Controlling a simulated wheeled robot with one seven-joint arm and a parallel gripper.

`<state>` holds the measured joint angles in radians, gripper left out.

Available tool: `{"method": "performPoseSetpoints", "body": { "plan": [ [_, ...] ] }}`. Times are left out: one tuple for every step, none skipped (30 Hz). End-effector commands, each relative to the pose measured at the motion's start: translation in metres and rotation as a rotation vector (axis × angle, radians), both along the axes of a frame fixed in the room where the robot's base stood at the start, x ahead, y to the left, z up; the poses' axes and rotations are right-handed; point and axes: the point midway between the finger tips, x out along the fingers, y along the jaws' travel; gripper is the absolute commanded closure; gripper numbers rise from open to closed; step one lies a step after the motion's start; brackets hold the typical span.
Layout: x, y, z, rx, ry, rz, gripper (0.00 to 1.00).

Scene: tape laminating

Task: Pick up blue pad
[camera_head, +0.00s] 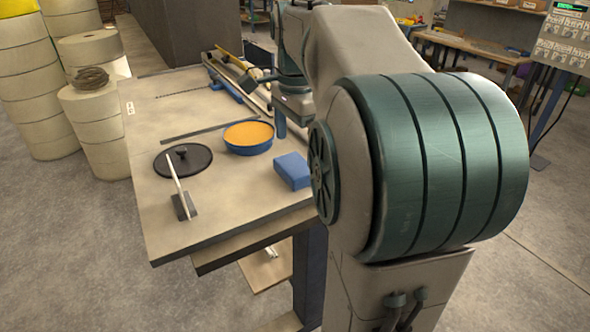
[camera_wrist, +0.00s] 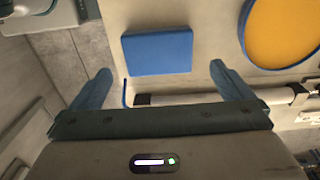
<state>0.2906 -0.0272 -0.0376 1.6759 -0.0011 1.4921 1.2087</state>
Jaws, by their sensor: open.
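The blue pad (camera_head: 292,171) is a small blue block lying on the table near its front right edge, beside my arm in the head view. In the wrist view the blue pad (camera_wrist: 157,52) lies ahead of my gripper, roughly between the lines of the two fingers. My gripper (camera_wrist: 158,82) has its two blue fingers spread wide with nothing between them. The pad is apart from the fingers. In the head view my arm hides much of the table's right side, and the fingertips are hard to make out there.
A round blue dish with orange contents (camera_head: 248,138) sits just behind the pad. A black round lid (camera_head: 183,160) and a pale-handled tool (camera_head: 182,195) lie to the left on the table (camera_head: 240,205). Long rails (camera_head: 240,80) lie at the back. Stacked rolls (camera_head: 30,80) stand left.

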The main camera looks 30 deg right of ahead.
Motion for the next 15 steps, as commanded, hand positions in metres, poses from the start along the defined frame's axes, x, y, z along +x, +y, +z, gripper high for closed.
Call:
{"method": "performPoseSetpoints", "body": {
  "plan": [
    [-0.002, 0.000, -0.007, 0.001, 0.004, 0.000, 0.00],
    [-0.002, 0.000, -0.011, 0.001, 0.003, 0.000, 0.00],
    [-0.002, 0.000, -0.016, 0.002, 0.004, 0.000, 0.00],
    [-0.003, 0.000, -0.020, 0.001, 0.003, 0.000, 0.00],
    [-0.003, 0.000, -0.025, 0.002, 0.005, 0.000, 0.00],
    [-0.002, 0.000, -0.031, 0.001, 0.003, 0.000, 0.00],
    [-0.003, 0.000, -0.034, 0.001, 0.004, 0.000, 0.00],
    [-0.002, 0.000, -0.037, 0.001, 0.003, 0.000, 0.00],
    [-0.002, 0.000, -0.039, 0.001, 0.001, 0.000, 0.00],
    [-0.002, 0.000, -0.041, 0.001, 0.001, 0.000, 0.00],
    [-0.002, 0.000, -0.042, 0.001, 0.001, 0.000, 0.00],
    [-0.002, 0.000, -0.042, 0.001, 0.001, 0.000, 0.00],
    [-0.002, 0.000, -0.042, 0.000, 0.001, 0.000, 0.00],
    [-0.002, 0.000, -0.042, 0.000, 0.001, 0.000, 0.00],
    [-0.002, 0.000, -0.042, 0.000, 0.001, 0.000, 0.00]
  ]
}}
